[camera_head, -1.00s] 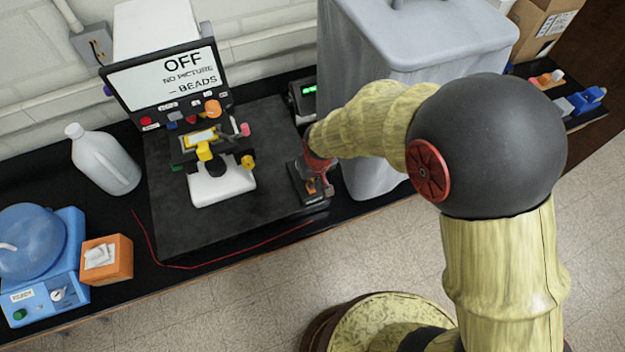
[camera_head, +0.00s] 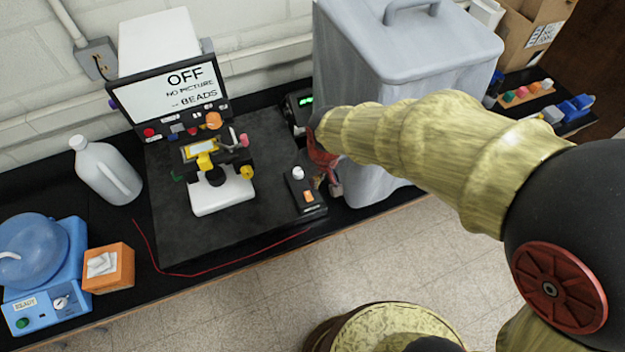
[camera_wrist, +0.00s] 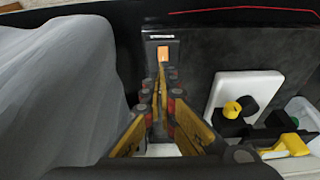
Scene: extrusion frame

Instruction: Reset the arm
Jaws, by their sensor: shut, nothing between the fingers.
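My gripper (camera_head: 335,188) hangs just right of a small black control box (camera_head: 308,204), between it and the grey covered bin; my arm's wrist partly hides it. In the wrist view, the finger pads of my gripper (camera_wrist: 161,72) come together, with nothing between them. Beyond the tips is the black box with its lit orange switch (camera_wrist: 162,52). In the head view the box's white knob (camera_head: 298,173) and orange switch (camera_head: 309,196) are both uncovered. I cannot tell the exact gap between the fingertips and the box.
The grey bin (camera_head: 410,60) stands close behind my forearm. Left of my gripper is a white-based microscope (camera_head: 222,196) on a dark slab, before a screen (camera_head: 172,92) reading "OFF". A white jug (camera_head: 105,172), blue machine (camera_head: 40,270) and orange tissue box (camera_head: 108,268) stand further left.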

